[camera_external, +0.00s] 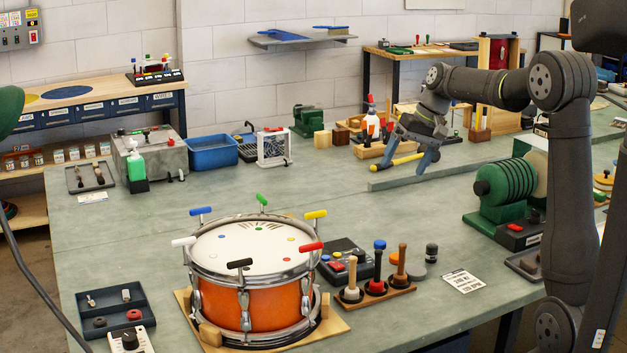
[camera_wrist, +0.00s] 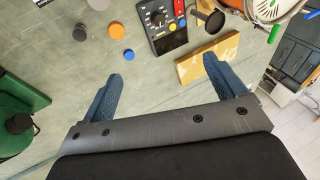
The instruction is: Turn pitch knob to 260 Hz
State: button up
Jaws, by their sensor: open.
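A dark control box (camera_external: 346,260) with red buttons sits on the bench just right of the orange drum. It also shows at the top of the wrist view (camera_wrist: 172,40), where a round dark knob (camera_wrist: 157,18) sits on its face. The knob's label and setting are too small to read, so I cannot tell for sure that it is the pitch knob. My gripper (camera_external: 409,155) is raised over the back part of the bench, well away from the box. In the wrist view its blue fingers (camera_wrist: 162,70) are spread and empty, with bare bench between them.
The drum (camera_external: 255,300) has coloured T-handles around its rim. Upright mallets stand in a wooden rack (camera_external: 398,297) beside the box. A printed card (camera_external: 463,282) lies to the right. Another box with a knob (camera_external: 130,340) is at the front left. Central bench is mostly clear.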

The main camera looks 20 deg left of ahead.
jog(key=c, duration=0.7)
jog(key=shift+o, duration=0.2)
jog(key=n+t+h, duration=0.1)
jog(key=n+h, duration=0.3)
jog(key=n, duration=0.2)
send_over(359, 252)
notch_tip(359, 252, down, 6)
notch_tip(359, 252, down, 17)
jog(key=shift+w+f, duration=0.1)
jog(key=c, duration=1)
